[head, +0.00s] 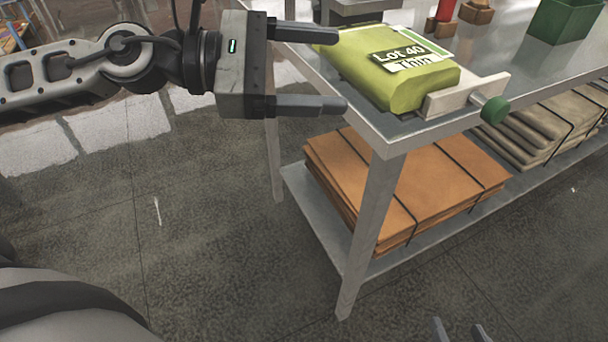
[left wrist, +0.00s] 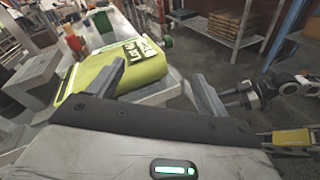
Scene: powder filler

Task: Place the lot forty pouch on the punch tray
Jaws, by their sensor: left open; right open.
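The yellow-green pouch (head: 395,84), labelled "Lot 40" and "Thin", lies flat near the corner of the metal table (head: 392,132). A pale bar (head: 450,97) with a green knob (head: 495,110) stands against the pouch's near right end. My left gripper (head: 340,70) is open and empty at the pouch's left side, its fingers pointing toward it. The left wrist view shows the pouch (left wrist: 145,72) ahead of the open fingers (left wrist: 157,70). My right gripper (head: 460,325) is open at the bottom edge, low and far from the pouch. I cannot identify the punch tray.
A green bin (head: 566,20) and small brown blocks (head: 476,12) stand farther back on the table. Strapped orange-brown sheets (head: 410,185) and grey-beige folded stacks (head: 550,125) lie on its lower shelf. The floor at left and in front is clear.

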